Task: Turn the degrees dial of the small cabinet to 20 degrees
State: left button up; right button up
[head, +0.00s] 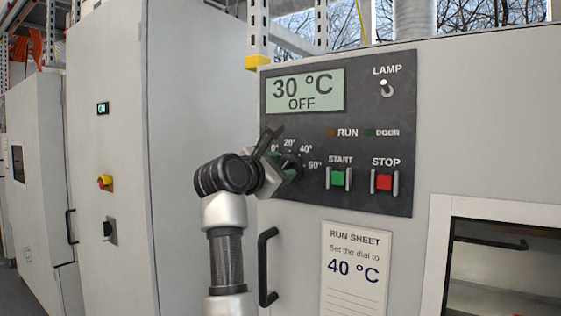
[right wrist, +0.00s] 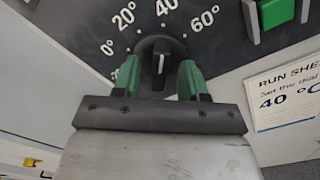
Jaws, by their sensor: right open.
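The degrees dial (right wrist: 160,50) is a round black knob with a raised grip and a pale mark, in the right wrist view. Its mark points up between the 20° and 40° labels. The display (head: 304,91) on the panel reads 30 °C and OFF. My right gripper (right wrist: 161,80) is open, its green fingertips on either side of the dial's grip, with gaps visible. In the head view my right gripper (head: 285,168) covers most of the dial. My left gripper is not in view.
The green START button (head: 338,179), red STOP button (head: 384,182) and LAMP switch (head: 387,89) are right of the dial. A run sheet (head: 355,268) below reads "Set the dial to 40 °C". A black door handle (head: 266,268) stands below the dial, near my right arm.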

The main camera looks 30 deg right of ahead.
jog(key=shift+w+d, duration=0.2)
jog(key=shift+d, duration=0.05)
grip_shut()
jog(key=shift+n, duration=0.3)
jog(key=shift+n+b, duration=0.3)
jog(key=shift+n, duration=3.3)
